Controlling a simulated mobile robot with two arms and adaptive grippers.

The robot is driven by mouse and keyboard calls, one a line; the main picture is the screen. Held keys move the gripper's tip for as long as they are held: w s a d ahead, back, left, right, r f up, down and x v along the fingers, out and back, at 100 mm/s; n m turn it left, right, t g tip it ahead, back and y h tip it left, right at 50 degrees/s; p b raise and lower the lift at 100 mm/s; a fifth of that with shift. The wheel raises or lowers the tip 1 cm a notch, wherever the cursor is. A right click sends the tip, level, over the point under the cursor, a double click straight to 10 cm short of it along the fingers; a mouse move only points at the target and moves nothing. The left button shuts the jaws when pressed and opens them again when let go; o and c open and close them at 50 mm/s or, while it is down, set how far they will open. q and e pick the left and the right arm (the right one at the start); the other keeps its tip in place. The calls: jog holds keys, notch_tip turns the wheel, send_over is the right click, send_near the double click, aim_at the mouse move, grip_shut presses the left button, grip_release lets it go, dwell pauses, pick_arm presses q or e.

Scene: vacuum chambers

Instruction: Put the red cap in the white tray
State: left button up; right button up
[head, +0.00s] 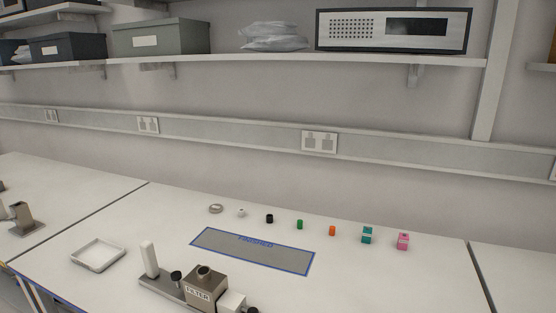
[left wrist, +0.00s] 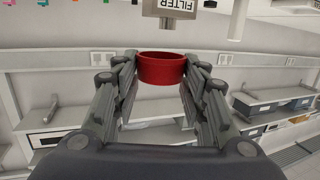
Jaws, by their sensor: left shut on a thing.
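The red cap (left wrist: 161,72) is a short, round, red cup-like piece in the left wrist view. My left gripper (left wrist: 161,58) is shut on it, with one finger on each side. The white tray (head: 78,264) is a shallow, square, empty tray on the bench at the left of the head view. Neither gripper shows in the head view, and the tray does not show in the left wrist view. My right gripper is in neither view.
A metal filter block (head: 207,289) on a base stands right of the tray, with a white upright post (head: 149,260) between them. A blue-edged mat (head: 252,253) lies behind. Several small coloured caps and blocks line the back. Bare bench surrounds the tray.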

pick_arm(q)
jog(key=shift+s+r, duration=0.1)
jog(key=shift+s, duration=0.05)
jog(key=w+a+m+h, duration=0.1)
jog(key=w+a+h, duration=0.1)
jog(key=w+a, duration=0.3)
jog(key=shift+w+a+r, duration=0.2)
jog(key=shift+w+a, duration=0.2)
jog(key=shift+w, duration=0.1)
